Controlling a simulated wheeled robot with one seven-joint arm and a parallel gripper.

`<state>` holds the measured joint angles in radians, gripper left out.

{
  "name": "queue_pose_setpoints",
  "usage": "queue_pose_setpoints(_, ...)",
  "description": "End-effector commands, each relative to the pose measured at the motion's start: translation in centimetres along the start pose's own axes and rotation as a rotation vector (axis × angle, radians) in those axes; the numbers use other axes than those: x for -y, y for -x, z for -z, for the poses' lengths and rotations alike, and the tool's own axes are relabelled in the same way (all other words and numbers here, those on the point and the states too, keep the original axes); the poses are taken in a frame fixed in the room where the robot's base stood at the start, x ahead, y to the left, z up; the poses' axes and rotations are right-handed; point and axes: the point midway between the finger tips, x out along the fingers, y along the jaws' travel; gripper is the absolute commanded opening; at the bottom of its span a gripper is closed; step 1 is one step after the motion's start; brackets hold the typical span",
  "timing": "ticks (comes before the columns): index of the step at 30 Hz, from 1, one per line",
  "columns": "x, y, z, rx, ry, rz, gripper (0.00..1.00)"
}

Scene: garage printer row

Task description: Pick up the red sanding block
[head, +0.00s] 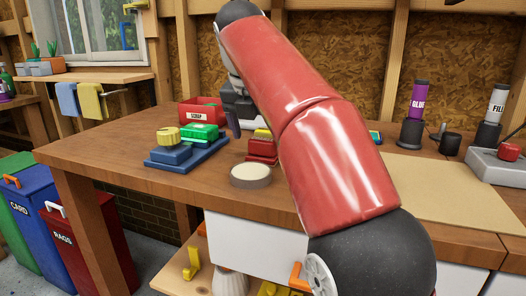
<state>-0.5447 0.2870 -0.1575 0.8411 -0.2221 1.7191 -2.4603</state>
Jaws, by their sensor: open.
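A red block-shaped thing (261,148) with a yellow strip on top stands on the wooden bench, partly hidden behind my arm. It may be the red sanding block, but I cannot tell for sure. Another small red piece (509,151) lies on a grey box at the far right. My gripper (234,124) is above the bench behind my red arm, left of and beyond the red block-shaped thing. One dark finger shows, pointing down; the rest is hidden or unclear. I see nothing held in it.
A red scrap bin (199,116) stands behind a blue base (183,157) bearing green, blue and yellow parts. A round pale-topped dish (250,176) sits near the bench's front edge. A tan mat (440,190) lies clear at right.

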Motion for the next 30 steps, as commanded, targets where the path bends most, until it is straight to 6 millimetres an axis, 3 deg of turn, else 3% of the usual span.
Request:
queue_pose_setpoints(6,0.2,-3.6,0.1,-0.003,-0.001,0.001,0.85)
queue_pose_setpoints(16,0.2,-4.2,0.0,-0.001,-0.001,0.0,0.85)
queue_pose_setpoints(27,0.1,-4.2,0.0,-0.001,-0.001,0.0,0.38)
queue_pose_setpoints(30,0.1,-4.2,0.0,-0.001,-0.001,0.0,0.36)
